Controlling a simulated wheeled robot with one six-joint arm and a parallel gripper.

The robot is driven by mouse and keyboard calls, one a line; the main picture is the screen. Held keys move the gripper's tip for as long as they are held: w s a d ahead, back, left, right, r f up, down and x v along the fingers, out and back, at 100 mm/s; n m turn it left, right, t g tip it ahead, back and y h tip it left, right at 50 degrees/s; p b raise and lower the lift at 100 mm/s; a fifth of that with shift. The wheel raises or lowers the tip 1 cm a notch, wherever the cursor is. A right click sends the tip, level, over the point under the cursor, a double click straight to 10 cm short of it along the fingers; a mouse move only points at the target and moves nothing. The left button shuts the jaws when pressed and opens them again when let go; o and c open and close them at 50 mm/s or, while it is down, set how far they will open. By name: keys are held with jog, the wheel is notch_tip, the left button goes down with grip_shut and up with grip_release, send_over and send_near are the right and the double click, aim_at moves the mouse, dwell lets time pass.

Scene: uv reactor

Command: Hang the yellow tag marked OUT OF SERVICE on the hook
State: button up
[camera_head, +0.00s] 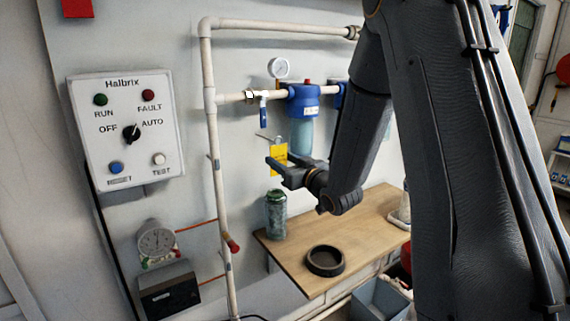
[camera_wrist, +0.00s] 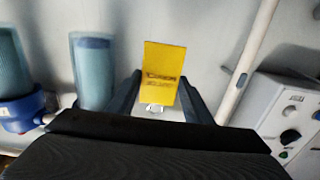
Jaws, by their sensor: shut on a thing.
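The yellow tag (camera_head: 279,156) is held at my gripper (camera_head: 274,170), in front of the wall below the pipe valve. In the wrist view the tag (camera_wrist: 163,70) stands between the two fingers of my gripper (camera_wrist: 160,92), its dark print too blurred to read. A small pale part shows at the tag's end near the fingers. A thin pale piece (camera_head: 262,136) juts beside the tag's top in the head view; it may be the hook, but it is too small to tell. I cannot tell whether the tag touches it.
A blue-headed filter (camera_head: 303,100) and a blue-handled valve (camera_head: 263,112) sit on the pipe above. A vertical pipe (camera_head: 215,160) and control panel (camera_head: 126,130) are left. A green jar (camera_head: 275,214) and dark ring (camera_head: 325,261) stand on the wooden bench (camera_head: 375,215) below.

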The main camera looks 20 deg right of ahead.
jog(key=shift+x, duration=1.2)
jog(key=shift+w+a+f+b, duration=0.2)
jog(key=shift+w+f+b, duration=0.4)
jog(key=shift+b, duration=0.2)
jog(key=o, duration=1.1)
